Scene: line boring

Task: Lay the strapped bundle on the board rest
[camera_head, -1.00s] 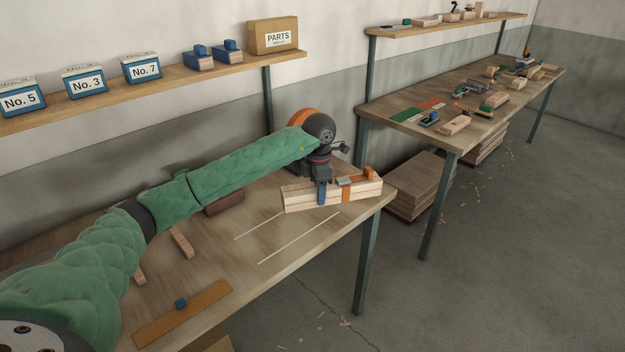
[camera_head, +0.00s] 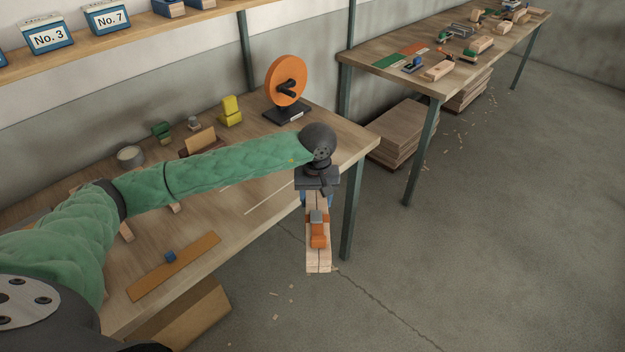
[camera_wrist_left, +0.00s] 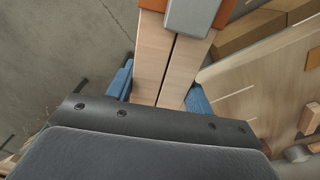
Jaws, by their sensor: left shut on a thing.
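The strapped bundle (camera_head: 318,262) is pale boards side by side with an orange strap and a grey buckle. My left gripper (camera_head: 317,200) is shut on it near one end, its blue fingers on either side. The bundle points toward the viewer, past the bench's front edge, over the floor in the picture. In the left wrist view the bundle (camera_wrist_left: 167,65) runs up from between the fingers (camera_wrist_left: 160,95). Two short wooden bars (camera_head: 126,231) on the bench, partly behind my left arm, may be the board rest; I cannot tell for sure. My right gripper is not in view.
On the bench (camera_head: 230,262) lie a flat brown strip (camera_head: 190,258) and a blue knob (camera_head: 170,257). A second bench (camera_head: 400,45) is at the back right.

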